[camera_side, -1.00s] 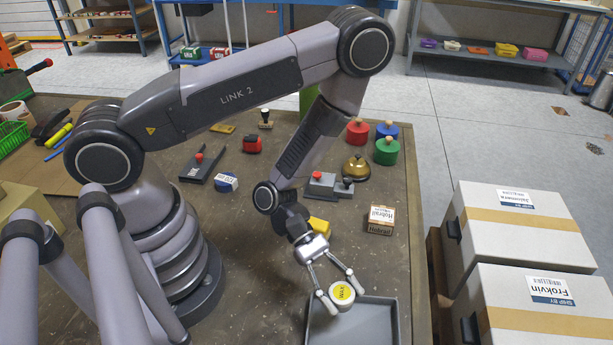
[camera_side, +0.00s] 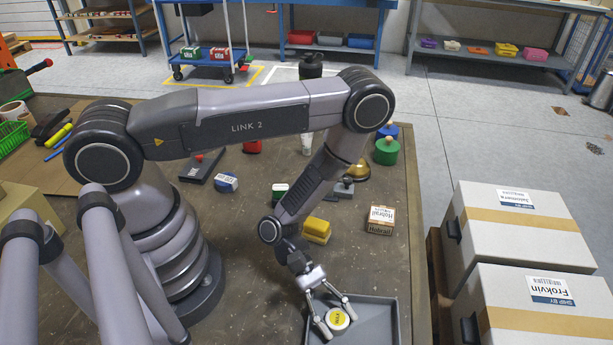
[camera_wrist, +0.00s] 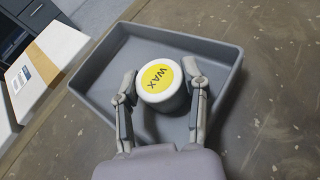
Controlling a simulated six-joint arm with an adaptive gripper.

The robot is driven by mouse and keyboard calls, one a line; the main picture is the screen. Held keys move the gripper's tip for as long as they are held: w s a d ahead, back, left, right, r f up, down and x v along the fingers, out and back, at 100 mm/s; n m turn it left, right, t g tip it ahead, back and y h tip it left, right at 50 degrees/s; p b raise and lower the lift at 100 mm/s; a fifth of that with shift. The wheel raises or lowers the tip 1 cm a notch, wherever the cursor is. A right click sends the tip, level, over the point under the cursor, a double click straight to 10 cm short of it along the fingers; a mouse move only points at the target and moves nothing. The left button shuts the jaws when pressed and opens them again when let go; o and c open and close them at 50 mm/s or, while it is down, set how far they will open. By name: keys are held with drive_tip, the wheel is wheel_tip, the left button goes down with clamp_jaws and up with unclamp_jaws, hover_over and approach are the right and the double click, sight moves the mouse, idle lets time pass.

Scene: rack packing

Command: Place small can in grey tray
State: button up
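In the wrist view the tray (camera_wrist: 221,52) surrounds the can on all visible sides. The can is low in the tray area; I cannot tell whether it touches the tray floor.
A small labelled box (camera_side: 380,220) and a yellow block (camera_side: 317,229) stand behind the tray. Green (camera_side: 386,151) and blue lidded pots are farther back. White cartons (camera_side: 540,302) stand right of the table. The tray's right part is empty.

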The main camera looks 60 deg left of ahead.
drive_tip(key=shift+o, duration=0.6)
